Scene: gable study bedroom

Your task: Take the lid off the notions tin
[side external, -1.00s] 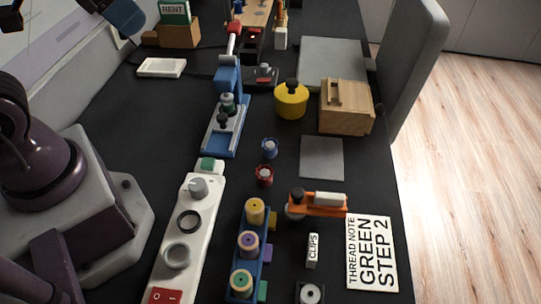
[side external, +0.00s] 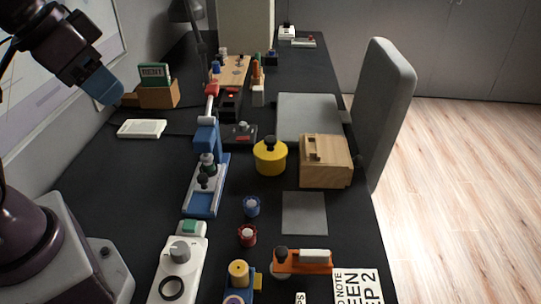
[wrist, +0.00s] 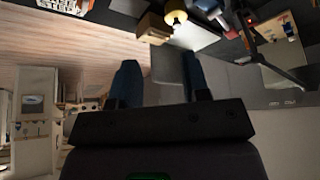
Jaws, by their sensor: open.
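The yellow round tin (side external: 270,160), which I take to be the notions tin, stands upright on the black desk. Its lid (side external: 270,148) is on, with a black knob on top. My gripper (side external: 104,88) is at the upper left in the side view, raised well away from the tin, with its blue fingers seen from one side. In the wrist view my gripper (wrist: 162,78) has two dark blue fingers spread apart with nothing between them. A small yellow shape at the top of the wrist view looks like the tin (wrist: 175,17).
A wooden box (side external: 325,160) stands just right of the tin. A blue press-like tool (side external: 205,170) is to its left. Blue and red small pots (side external: 247,235) and a grey mat (side external: 304,213) lie in front. A grey chair (side external: 385,110) stands at the right edge.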

